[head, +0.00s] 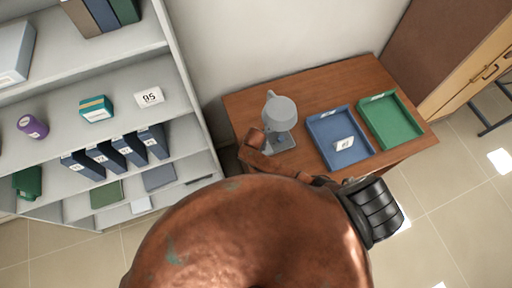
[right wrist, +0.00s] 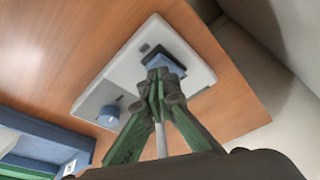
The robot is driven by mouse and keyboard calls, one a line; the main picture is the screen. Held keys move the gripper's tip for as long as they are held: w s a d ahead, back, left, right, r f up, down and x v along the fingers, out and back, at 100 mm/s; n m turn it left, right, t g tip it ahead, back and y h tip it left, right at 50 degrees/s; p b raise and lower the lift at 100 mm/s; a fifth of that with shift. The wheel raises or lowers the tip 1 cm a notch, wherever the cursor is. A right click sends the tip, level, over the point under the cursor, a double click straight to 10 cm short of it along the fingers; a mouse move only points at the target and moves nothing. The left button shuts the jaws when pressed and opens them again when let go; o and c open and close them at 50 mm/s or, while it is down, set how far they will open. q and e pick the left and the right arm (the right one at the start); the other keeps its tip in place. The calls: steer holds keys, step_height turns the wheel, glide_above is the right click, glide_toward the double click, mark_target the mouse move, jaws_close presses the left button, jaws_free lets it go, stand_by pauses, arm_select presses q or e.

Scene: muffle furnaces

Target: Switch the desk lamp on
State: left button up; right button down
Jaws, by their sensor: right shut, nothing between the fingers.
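The grey desk lamp (head: 281,108) stands on the brown desk, its round head above a flat base (head: 268,147). In the right wrist view the pale base plate (right wrist: 95,98) carries a blue block (right wrist: 183,50) and a round blue knob (right wrist: 112,117). My right gripper (right wrist: 163,76) has its green fingers shut and empty, tips over or against the blue block. Whether they touch or press it I cannot tell. In the head view my arm hides the fingers. I cannot tell whether the lamp is lit. My left gripper is not in view.
To the lamp's right lie a blue tray (head: 368,153) with a white label card (head: 344,144) and a green tray (head: 419,140). Shelves (head: 110,73) with boxes and binders stand at the left. A wooden cabinet (head: 460,90) stands at the right. The desk (head: 330,82) is bare behind the trays.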

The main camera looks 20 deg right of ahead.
steer(key=shift+f+b, duration=0.4)
steer(key=shift+f, duration=0.25)
steer(key=shift+r, duration=0.1)
step_height(320, 180, up, 3)
steer(key=p, duration=0.3)
steer(key=shift+r, duration=0.1)
steer(key=shift+r+p, duration=1.1)
steer(key=shift+r, duration=3.25)
